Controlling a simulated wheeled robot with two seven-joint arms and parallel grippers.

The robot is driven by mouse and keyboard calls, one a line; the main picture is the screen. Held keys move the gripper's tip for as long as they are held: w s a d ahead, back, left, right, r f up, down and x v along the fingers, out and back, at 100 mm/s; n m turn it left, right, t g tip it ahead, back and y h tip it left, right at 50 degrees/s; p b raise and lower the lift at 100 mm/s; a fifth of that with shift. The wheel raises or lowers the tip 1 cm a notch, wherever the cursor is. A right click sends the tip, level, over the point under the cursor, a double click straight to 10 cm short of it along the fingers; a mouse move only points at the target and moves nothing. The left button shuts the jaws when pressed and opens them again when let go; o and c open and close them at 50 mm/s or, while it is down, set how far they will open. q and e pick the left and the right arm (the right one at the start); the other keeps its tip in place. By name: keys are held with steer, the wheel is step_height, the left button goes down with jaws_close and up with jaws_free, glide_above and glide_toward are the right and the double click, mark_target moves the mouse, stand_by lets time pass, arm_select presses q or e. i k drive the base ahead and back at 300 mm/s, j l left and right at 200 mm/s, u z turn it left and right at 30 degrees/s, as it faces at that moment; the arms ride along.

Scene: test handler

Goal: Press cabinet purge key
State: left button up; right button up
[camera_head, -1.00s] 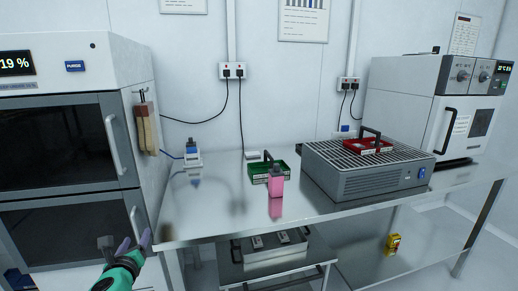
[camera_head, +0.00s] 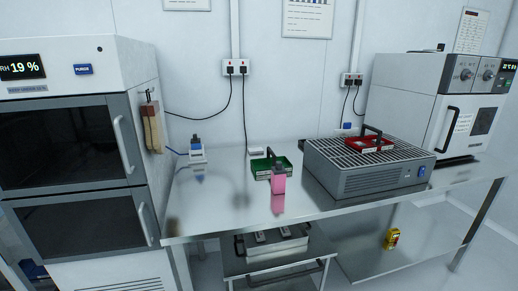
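The blue PURGE key (camera_head: 83,70) is on the upper front panel of the white cabinet (camera_head: 118,62) at the left. It sits to the right of a display (camera_head: 22,67) reading RH 19 %. Below the panel are two dark-windowed doors, an upper door (camera_head: 62,147) and a lower door (camera_head: 85,232), both shut, with grey vertical handles. Neither of my grippers is in view.
A cart (camera_head: 280,270) stands below. A brush (camera_head: 152,127) hangs on the cabinet's side.

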mark_target(81, 69)
steer(key=u, duration=1.45)
